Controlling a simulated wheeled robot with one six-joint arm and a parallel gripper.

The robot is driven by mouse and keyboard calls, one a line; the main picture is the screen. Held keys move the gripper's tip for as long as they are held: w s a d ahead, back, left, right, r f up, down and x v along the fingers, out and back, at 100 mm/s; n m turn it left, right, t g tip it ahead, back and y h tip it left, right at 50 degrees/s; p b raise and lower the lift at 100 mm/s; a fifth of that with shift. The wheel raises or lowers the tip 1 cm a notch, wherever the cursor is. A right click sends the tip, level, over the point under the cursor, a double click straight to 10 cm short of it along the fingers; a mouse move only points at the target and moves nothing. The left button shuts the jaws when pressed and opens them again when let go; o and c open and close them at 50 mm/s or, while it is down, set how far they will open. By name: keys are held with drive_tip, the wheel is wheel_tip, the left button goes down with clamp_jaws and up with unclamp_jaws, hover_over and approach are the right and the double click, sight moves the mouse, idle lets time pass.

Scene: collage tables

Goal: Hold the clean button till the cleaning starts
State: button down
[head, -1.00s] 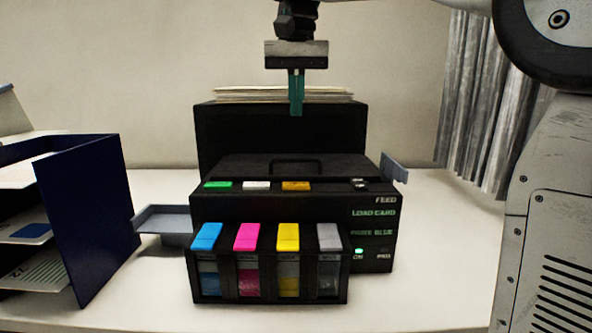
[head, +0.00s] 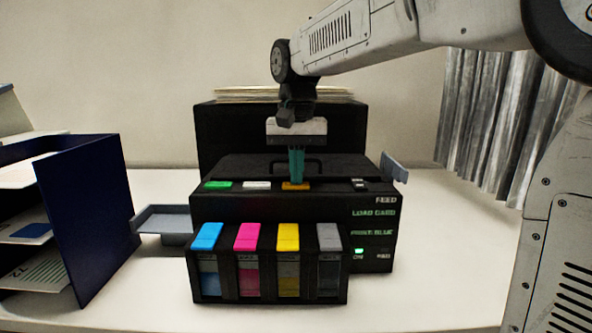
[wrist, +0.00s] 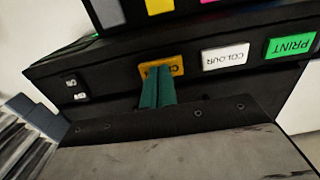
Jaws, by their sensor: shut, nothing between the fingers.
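The black printer (head: 290,210) stands on the white table. On its top edge are a green button, marked PRINT in the wrist view (wrist: 290,45), a white COLOUR button (wrist: 226,57) and an orange button (wrist: 176,64) whose label is mostly hidden by my fingers. My gripper (head: 296,181) is shut and empty, pointing down with its teal fingertips at the orange button. In the wrist view the fingertips (wrist: 159,70) overlap the button; I cannot tell how far it is pressed. A green light (head: 359,251) glows beside ON, and the small panel reads FEED, LOAD CARD and PRINT BLUE.
Cyan (head: 207,237), magenta, yellow and grey ink tanks sit at the printer's front. A grey tray (head: 163,219) sticks out left, near a dark blue divider (head: 85,215) with cards. A small grey flap (head: 394,167) is on the right. Table at right is clear.

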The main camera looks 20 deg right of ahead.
drive_tip(key=shift+s+f, duration=0.15)
drive_tip(key=shift+f, duration=0.95)
idle(1.2)
wheel_tip(320, 180, up, 15)
drive_tip(key=shift+r, duration=0.15)
idle(0.4)
idle(0.3)
drive_tip(key=s+d+f+n, duration=0.1)
drive_tip(key=s+f+n, duration=0.1)
drive_tip(key=s+f, duration=1)
drive_tip(key=s+d+f+n+t, duration=0.1)
drive_tip(key=s+f+n, duration=0.1)
drive_tip(key=s+f, duration=1.1)
drive_tip(key=shift+s+d+f+n, duration=0.3)
drive_tip(key=shift+s+d, duration=0.05)
drive_tip(key=shift+s, duration=0.65)
